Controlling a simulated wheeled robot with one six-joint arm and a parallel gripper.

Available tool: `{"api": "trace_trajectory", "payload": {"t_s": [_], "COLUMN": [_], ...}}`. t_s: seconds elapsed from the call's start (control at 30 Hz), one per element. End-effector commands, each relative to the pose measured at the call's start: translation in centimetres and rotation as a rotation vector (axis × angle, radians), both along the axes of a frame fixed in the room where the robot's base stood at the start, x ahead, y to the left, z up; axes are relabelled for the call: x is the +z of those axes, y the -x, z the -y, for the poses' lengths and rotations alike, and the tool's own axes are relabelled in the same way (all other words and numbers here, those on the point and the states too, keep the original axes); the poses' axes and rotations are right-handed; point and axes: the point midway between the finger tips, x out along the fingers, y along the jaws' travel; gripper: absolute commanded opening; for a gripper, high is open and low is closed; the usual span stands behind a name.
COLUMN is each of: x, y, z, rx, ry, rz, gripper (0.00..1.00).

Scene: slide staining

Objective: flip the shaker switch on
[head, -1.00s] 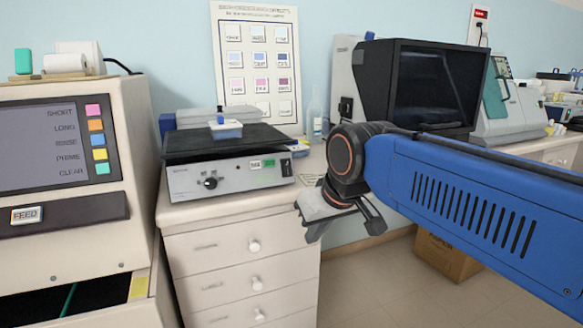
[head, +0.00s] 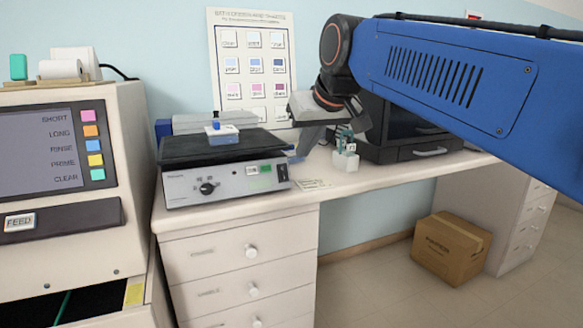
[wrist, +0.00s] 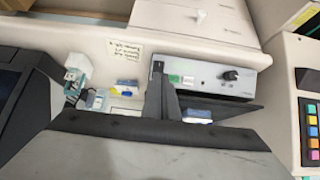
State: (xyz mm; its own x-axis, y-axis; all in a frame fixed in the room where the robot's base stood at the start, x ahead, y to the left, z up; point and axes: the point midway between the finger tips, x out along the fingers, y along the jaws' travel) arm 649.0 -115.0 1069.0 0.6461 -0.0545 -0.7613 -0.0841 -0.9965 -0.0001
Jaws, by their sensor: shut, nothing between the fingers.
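The shaker (head: 180,188) stands on the bench, a grey box with a dark platform on top. Its front panel carries a black knob, green and white labels and a dark switch (head: 283,172) at the right end. In the wrist view the switch (wrist: 158,66) is at the left end of the panel, just beyond my fingertips. Which way it is set cannot be told. In the wrist view my gripper (wrist: 158,82) overlaps the platform; contact with the switch is not visible.
A small blue-and-white box (head: 222,138) sits on the platform. A teal-and-white item (head: 346,160) stands on the bench to the right, close to my gripper. A dark monitor-like unit (head: 420,150) is behind it. A machine with coloured buttons (head: 60,240) is at left.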

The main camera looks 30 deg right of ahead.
Motion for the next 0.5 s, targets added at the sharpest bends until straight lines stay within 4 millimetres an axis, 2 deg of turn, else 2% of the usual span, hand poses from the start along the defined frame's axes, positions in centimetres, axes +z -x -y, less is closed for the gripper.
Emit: {"api": "trace_trajectory", "payload": {"t_s": [0.17,0.5], "x": [-1.4,-5.9], "y": [-1.0,-4.8], "z": [0.1,0.4], "rx": [0.000,0.000], "ry": [0.000,0.000], "rz": [-0.004,-0.005], "gripper": [0.00,0.00]}}
